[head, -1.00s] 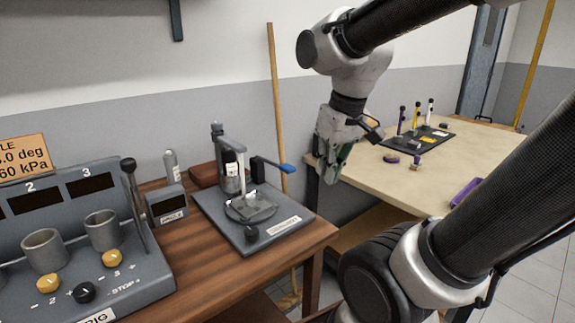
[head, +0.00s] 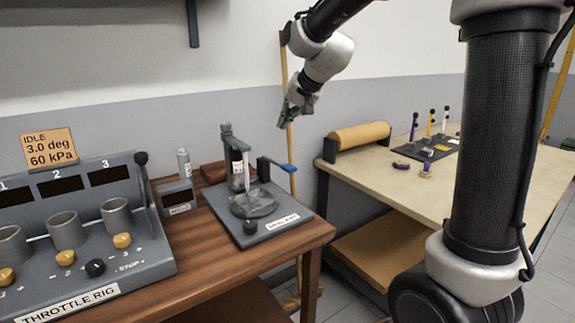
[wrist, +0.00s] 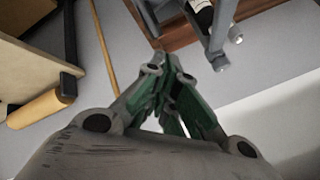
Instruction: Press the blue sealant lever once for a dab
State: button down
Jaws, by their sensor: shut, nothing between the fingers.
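The blue sealant lever (head: 290,168) sticks out to the right from the sealant stand (head: 235,160) on the wooden bench. The stand's grey base (head: 278,212) carries a round plate (head: 254,204) under a nozzle. My gripper (head: 284,122) is shut and empty. In the head view it hangs in the air above the lever, apart from it. In the wrist view my gripper (wrist: 163,62) shows its green-sided fingers together, with part of the stand (wrist: 207,28) beyond them. The lever's blue end is not clear in the wrist view.
The throttle rig (head: 75,240) with grey cups and yellow knobs stands at the left. A small grey box (head: 178,198) sits between it and the stand. A wooden pole (head: 290,150) leans behind the lever. A beige table (head: 385,190) with a brown roll (head: 360,138) is at the right.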

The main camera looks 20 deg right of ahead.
jog(key=shift+f, duration=0.1)
notch_tip(320, 180, down, 9)
jog(key=shift+s, duration=0.4)
jog(key=shift+d, duration=0.1)
dwell(1.5)
jog(key=shift+f, duration=0.25)
jog(key=shift+s+f, duration=0.2)
jog(key=shift+f, duration=1.25)
dwell(1.4)
dwell(0.4)
jog(key=shift+w+r, duration=0.2)
jog(key=shift+r, duration=1.7)
jog(key=shift+r, duration=0.1)
jog(key=shift+w+r, duration=0.2)
jog(key=shift+r, duration=2.2)
